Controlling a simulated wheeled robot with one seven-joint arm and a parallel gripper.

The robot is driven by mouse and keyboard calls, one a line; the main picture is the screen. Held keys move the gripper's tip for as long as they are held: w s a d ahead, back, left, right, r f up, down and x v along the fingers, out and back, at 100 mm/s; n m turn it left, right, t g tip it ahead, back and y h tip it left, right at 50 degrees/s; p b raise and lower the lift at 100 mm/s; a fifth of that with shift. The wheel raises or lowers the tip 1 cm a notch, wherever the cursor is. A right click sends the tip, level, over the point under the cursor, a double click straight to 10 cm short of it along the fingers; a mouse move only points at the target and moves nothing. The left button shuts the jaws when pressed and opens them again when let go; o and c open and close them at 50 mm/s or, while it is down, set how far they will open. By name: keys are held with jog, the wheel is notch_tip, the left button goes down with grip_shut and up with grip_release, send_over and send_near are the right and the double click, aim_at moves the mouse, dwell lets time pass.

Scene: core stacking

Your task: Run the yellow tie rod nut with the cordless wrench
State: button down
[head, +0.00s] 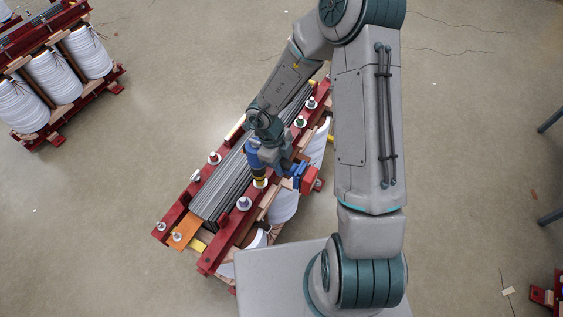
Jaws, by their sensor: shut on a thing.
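My gripper (277,158) is shut on the cordless wrench (254,156), over the red-framed transformer core. The wrench has a blue body, a red block (310,180) at its right end and a dark nose with a yellow band pointing down. The nose is over a tie rod nut (260,184) on the near red beam, which shows a yellowish tint. I cannot tell whether the socket touches the nut or sits just above it. My arm and the wrench hide part of the core around them.
Other tie rod nuts stand along the red beams, one at the near beam (244,203) and one at the far beam (214,158). White coils (284,206) hang below. A second core (50,75) stands upper left. The floor (110,210) between is clear.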

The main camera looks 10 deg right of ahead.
jog(key=shift+f+b, duration=0.6)
jog(key=shift+f, duration=1.3)
jog(key=shift+p, duration=0.6)
dwell(0.9)
jog(key=shift+f, duration=0.4)
dwell(3.9)
jog(key=shift+r, duration=0.15)
